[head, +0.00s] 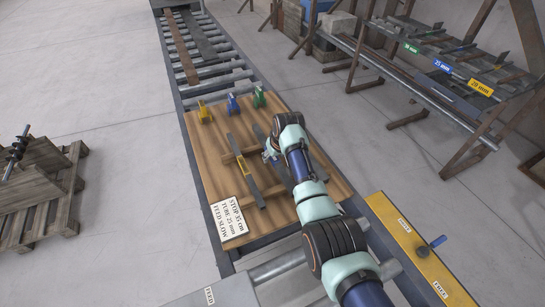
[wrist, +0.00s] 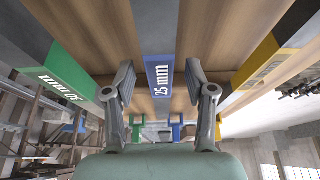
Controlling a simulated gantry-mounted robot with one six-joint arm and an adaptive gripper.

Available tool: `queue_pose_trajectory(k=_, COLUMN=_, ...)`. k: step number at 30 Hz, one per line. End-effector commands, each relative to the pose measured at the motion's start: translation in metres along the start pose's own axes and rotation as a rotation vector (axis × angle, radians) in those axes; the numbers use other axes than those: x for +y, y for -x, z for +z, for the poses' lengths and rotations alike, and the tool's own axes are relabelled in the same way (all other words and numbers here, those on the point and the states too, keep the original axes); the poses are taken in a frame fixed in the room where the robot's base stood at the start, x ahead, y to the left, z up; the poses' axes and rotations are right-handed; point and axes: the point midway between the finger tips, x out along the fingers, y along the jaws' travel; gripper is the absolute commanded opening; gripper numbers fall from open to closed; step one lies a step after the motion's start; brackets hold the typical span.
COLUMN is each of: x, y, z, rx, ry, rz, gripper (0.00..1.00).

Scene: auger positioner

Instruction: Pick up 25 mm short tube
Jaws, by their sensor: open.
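The 25 mm short tube (wrist: 158,28) is a grey bar with a blue "25 mm" label (wrist: 160,76), in the middle of the wrist view. In the head view a grey bar beside my gripper (head: 259,133) appears to be this tube, partly hidden by my arm. My gripper (wrist: 160,85) is open, with one finger on each side of the blue label and visible gaps to both. The 30 mm tube with a green label (wrist: 60,82) lies to its left, and the 20 mm tube with a yellow label (wrist: 266,66) to its right.
The bars lie over a wooden board (head: 205,165). Yellow (head: 204,112), blue (head: 233,103) and green (head: 258,97) holders stand at its far end. A sign card (head: 229,219) lies at the near left. A labelled rack (head: 441,64) stands at the right.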

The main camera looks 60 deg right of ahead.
Motion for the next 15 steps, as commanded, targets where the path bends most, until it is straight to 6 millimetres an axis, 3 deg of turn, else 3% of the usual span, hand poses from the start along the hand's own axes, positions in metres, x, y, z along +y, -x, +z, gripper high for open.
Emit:
queue_pose_trajectory(k=1, x=-0.0001, y=0.0001, z=0.0001, rx=0.0, ry=0.0, rz=0.0, gripper=0.55)
queue_pose_trajectory(k=11, x=-0.0001, y=0.0002, z=0.0003, rx=-0.001, ry=0.0, rz=0.0, gripper=0.0)
queue_pose_trajectory(k=15, x=-0.0001, y=0.0002, z=0.0004, rx=-0.001, ry=0.0, rz=0.0, gripper=0.0)
